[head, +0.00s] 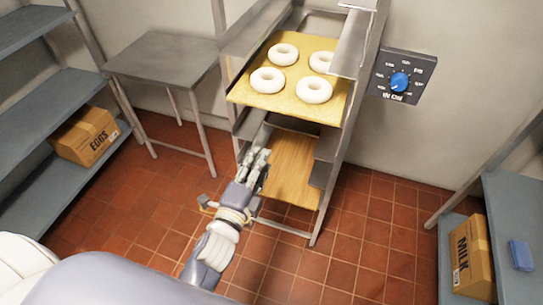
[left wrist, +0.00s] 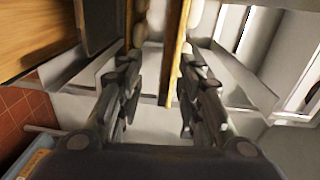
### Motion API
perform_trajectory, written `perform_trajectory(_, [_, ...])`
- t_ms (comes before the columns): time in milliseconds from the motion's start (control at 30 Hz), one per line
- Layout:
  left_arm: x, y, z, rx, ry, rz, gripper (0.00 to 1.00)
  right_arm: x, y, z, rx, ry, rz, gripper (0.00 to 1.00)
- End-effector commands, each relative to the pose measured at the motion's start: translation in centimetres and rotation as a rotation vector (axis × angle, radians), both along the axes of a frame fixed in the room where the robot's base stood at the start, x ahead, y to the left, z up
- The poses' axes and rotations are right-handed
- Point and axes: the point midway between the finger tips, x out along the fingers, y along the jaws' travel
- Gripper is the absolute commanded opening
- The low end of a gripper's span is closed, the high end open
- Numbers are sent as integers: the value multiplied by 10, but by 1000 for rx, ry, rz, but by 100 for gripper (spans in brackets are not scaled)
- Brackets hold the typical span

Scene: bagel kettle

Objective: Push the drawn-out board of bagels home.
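The tan board (head: 292,81) with several pale bagels (head: 268,80) on it sticks out of the front of the metal rack (head: 334,150), at an upper level. My left gripper (head: 257,153) is in front of the rack, lower in the picture than the board's front edge. In the left wrist view the two fingers of my left gripper (left wrist: 158,75) stand apart. A thin tan edge (left wrist: 175,50) shows between them, closer to the right finger; I cannot tell whether they touch it. My right gripper is not in view.
A bare wooden board (head: 295,175) sits lower in the rack. A steel table (head: 165,58) stands to its left, a blue dial (head: 399,82) is on the wall to its right. Shelves with an eggs box (head: 87,137) and a milk box (head: 472,255) flank the open tiled floor (head: 375,225).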

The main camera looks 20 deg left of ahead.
Motion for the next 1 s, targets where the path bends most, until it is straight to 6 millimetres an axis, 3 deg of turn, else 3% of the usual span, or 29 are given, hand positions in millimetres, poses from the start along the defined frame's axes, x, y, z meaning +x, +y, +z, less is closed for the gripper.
perform_trajectory(67, [-1, 2, 21, 31, -33, 5, 33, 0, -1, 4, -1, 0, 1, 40])
perform_trajectory(200, [1, 3, 31, 51, -54, 7, 33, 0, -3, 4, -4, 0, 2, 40])
perform_trajectory(367, [12, 2, 32, 51, -56, 5, 33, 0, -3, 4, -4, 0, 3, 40])
perform_trajectory(1000, [89, 0, 30, 48, -54, 5, 33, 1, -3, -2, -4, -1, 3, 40])
